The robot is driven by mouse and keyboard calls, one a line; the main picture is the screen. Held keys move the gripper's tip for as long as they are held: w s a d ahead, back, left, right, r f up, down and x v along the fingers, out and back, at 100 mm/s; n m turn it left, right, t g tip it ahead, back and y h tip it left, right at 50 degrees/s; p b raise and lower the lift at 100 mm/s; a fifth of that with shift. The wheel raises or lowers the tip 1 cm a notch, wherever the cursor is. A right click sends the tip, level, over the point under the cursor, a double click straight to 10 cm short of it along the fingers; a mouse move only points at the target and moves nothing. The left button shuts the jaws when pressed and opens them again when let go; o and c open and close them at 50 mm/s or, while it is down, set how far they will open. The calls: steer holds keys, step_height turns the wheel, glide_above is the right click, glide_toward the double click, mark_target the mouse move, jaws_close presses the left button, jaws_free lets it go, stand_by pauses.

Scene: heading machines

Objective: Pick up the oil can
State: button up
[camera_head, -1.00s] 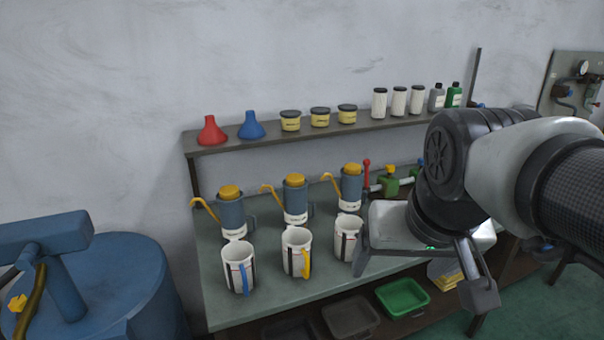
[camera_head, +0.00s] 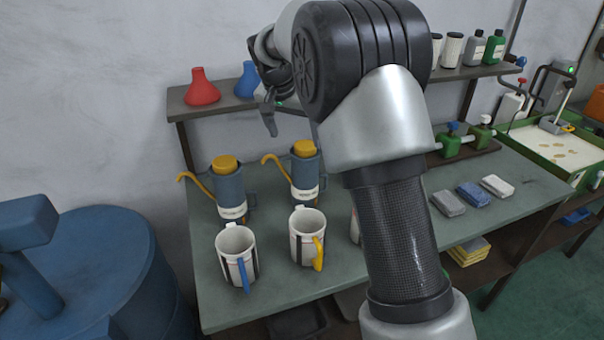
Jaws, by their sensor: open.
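Two blue-grey oil cans with yellow caps and yellow curved spouts stand upright on the green bench. One is at the left (camera_head: 230,192) and one is to its right (camera_head: 305,178). A third oil can from the earlier frame is hidden behind my arm. My gripper (camera_head: 290,122) is open and empty, raised above and near the right-hand visible can, in front of the shelf. It is partly hidden by my own wrist, and its distance from the can is hard to judge.
White jugs with a blue handle (camera_head: 236,256) and a yellow handle (camera_head: 306,238) stand in front of the cans. A shelf behind holds a red funnel (camera_head: 202,90), a blue funnel (camera_head: 246,82) and bottles (camera_head: 475,48). A blue drum (camera_head: 90,270) is at left.

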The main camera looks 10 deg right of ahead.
mark_target(300, 155)
steer(key=x, duration=1.1)
steer(key=shift+w+f+p, duration=0.15)
steer(key=shift+f+p, duration=0.2)
steer(key=shift+p+x, duration=0.45)
steer(key=shift+x, duration=2.2)
steer(key=shift+d, duration=0.1)
steer(key=shift+c, duration=0.4)
steer(key=c, duration=1.5)
